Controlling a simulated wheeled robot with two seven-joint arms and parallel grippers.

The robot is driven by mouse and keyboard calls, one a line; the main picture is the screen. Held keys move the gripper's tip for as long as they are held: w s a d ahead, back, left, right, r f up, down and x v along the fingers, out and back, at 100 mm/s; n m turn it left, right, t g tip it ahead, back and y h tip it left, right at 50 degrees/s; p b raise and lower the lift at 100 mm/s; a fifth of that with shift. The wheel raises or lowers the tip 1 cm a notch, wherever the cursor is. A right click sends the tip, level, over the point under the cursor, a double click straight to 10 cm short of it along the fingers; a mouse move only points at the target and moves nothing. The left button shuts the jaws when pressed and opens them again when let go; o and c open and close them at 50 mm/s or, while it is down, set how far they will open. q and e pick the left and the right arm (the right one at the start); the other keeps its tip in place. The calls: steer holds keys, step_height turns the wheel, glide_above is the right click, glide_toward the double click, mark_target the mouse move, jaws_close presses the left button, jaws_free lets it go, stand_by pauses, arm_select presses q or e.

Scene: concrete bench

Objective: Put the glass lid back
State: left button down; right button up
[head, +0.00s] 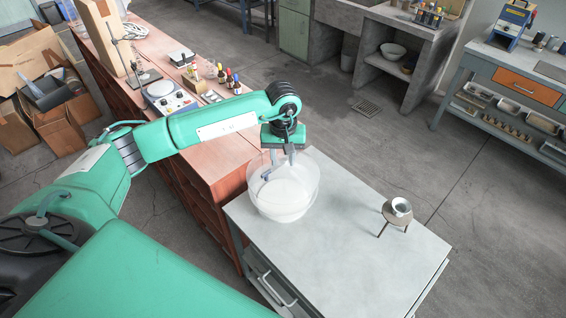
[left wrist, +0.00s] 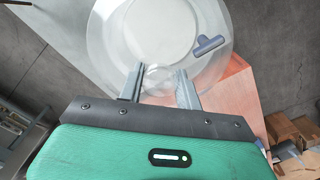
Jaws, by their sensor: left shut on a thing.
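A clear glass vessel with a whitish lower part (head: 284,207) stands near the left edge of the grey bench top (head: 345,235). My left gripper (head: 289,158) reaches down over it, its fingers within the glass outline. In the left wrist view, the fingers (left wrist: 159,85) close on the knob (left wrist: 158,76) of the round clear glass lid (left wrist: 108,45). A blue-grey fitting (left wrist: 208,46) shows beside the lid's pale disc area. Whether the lid touches the vessel's rim I cannot tell, as the clear outlines overlap. My right gripper is out of view.
A small metal dish on a tripod stand (head: 397,210) is at the right of the grey bench. The reddish wooden bench (head: 215,140) adjoins on the left, holding a hotplate-like device (head: 167,97) and small bottles (head: 232,82). The grey bench's middle and front are clear.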

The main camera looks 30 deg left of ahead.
mark_target(283, 169)
arm_select(q)
steer(key=shift+f, duration=0.2)
step_height(283, 169, down, 3)
steer(key=shift+p, duration=0.7)
steer(key=shift+f, duration=0.3)
steer(key=shift+f+b, duration=0.5)
steer(key=shift+b, duration=0.45)
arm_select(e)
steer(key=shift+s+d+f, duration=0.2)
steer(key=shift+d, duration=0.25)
arm_select(q)
steer(key=c, duration=0.9)
jaws_free()
steer(key=shift+c, duration=0.2)
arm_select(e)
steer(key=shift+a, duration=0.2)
arm_select(q)
steer(key=shift+r, duration=0.1)
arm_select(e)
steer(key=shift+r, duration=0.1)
